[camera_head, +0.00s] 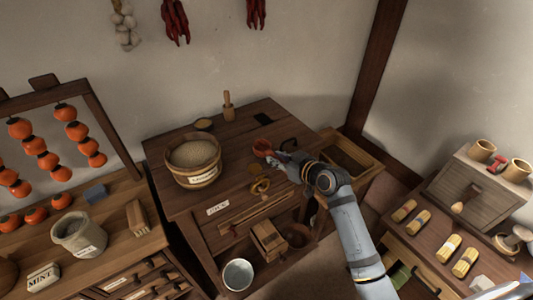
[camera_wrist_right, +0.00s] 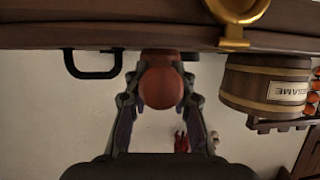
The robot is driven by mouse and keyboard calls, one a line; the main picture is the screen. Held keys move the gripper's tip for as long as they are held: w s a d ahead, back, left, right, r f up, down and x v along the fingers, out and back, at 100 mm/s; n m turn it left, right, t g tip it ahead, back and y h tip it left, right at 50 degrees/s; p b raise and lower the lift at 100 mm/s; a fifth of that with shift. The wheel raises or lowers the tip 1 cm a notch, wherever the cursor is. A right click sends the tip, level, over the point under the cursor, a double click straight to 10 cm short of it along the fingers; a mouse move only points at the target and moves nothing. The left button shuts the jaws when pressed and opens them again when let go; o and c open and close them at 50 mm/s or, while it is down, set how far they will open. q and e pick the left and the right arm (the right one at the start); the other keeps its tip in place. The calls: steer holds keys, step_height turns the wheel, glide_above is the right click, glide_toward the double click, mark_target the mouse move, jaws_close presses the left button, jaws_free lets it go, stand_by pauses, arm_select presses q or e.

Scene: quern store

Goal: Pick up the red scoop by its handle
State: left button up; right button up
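The red scoop (camera_head: 262,147) is on the dark wooden table in the head view, right of the grain tub. In the wrist view its rounded red part (camera_wrist_right: 160,88) lies between my right gripper's fingers. My right gripper (camera_head: 278,156) is at the scoop, reaching in from the lower right. In the wrist view the right gripper (camera_wrist_right: 160,78) has its fingers spread, one on each side of the red part. Whether the fingertips touch it is unclear. The handle is hard to make out. My left gripper is out of view.
The wooden tub (camera_head: 193,176), labelled sesame, stands left on the table (camera_head: 225,142). A brass piece (camera_head: 260,186) lies near the front edge. A black handle (camera_wrist_right: 92,72) shows beside the scoop in the wrist view. A wooden pestle (camera_head: 228,105) stands at the back.

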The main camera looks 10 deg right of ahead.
jaws_close()
steer(key=shift+r+b, duration=0.3)
steer(key=shift+r, duration=0.3)
steer(key=s+a+r+p, duration=0.2)
steer(key=s+r+p, duration=0.6)
steer(key=s+r, duration=0.4)
steer(key=shift+s, duration=0.95)
